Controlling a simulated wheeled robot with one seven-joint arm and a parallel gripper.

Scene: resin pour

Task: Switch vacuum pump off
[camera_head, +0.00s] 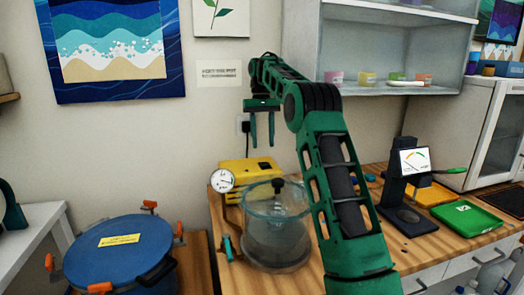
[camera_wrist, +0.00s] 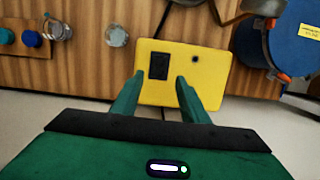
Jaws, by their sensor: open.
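The vacuum pump (camera_head: 245,173) is a yellow box at the back of the wooden bench, below the wall outlet. In the wrist view the yellow pump (camera_wrist: 203,72) lies below and between my fingers, with a black rocker switch (camera_wrist: 159,66) on its top face. My gripper (camera_head: 262,143) is open and empty, pointing down above the pump; its green fingers also show in the wrist view (camera_wrist: 157,92). The switch is near my left fingertip in the picture. I cannot tell whether the switch is on or off.
A clear vacuum chamber (camera_head: 275,235) with a black knob stands in front of the pump, beside a round gauge (camera_head: 222,180). A blue lidded pot (camera_head: 118,255) is at left.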

